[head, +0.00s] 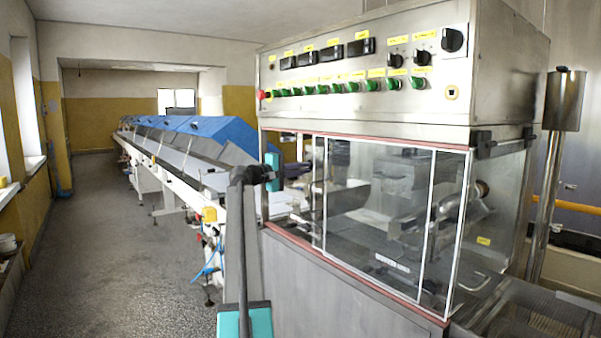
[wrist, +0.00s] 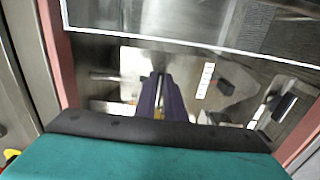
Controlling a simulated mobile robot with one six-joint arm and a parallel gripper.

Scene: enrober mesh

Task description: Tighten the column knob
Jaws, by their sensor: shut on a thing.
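My gripper (wrist: 161,78) shows in the wrist view as two dark purple fingers close together beyond a teal and black palm. The fingers point into the enrober between its frame edges. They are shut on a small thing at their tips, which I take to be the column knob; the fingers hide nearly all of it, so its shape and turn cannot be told. In the head view the teal body of my gripper (head: 273,171) is at the left end of the enrober's window, and its fingertips are not clear there.
The steel enrober (head: 365,85) carries switches and green buttons above clear window panels (head: 390,215) with white edges. A long conveyor (head: 180,165) with blue covers runs back on the left. The grey floor (head: 100,240) at left is clear. A steel post (head: 547,190) stands at right.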

